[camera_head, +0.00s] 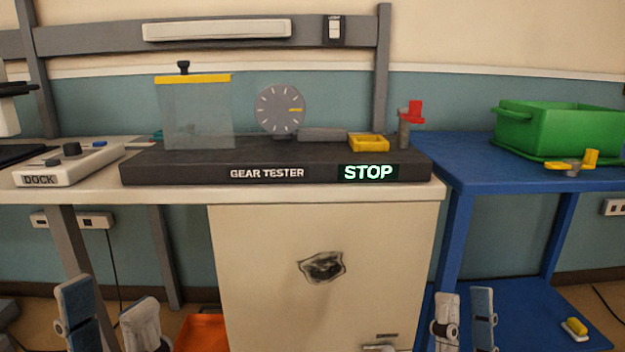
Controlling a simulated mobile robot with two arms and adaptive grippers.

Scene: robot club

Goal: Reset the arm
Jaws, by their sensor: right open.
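My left gripper (107,297) is at the lower left, below the bench top, with its two fingers apart and nothing between them. My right gripper (465,296) is at the lower right, in front of the blue table's leg, with its fingers apart and empty. Neither gripper touches anything that I can see. The gear tester (210,174) sits on the bench with "STOP" lit on its display (368,173). A red lever (412,111) stands on a grey post at its right end.
The tester carries a clear guard (198,115), a grey dial (280,110) and a yellow tray (368,142). A dock box (65,168) is at left. A green crate (560,130) and a yellow-and-grey part (572,164) are on the blue table (450,160). An orange bin (202,332) is below.

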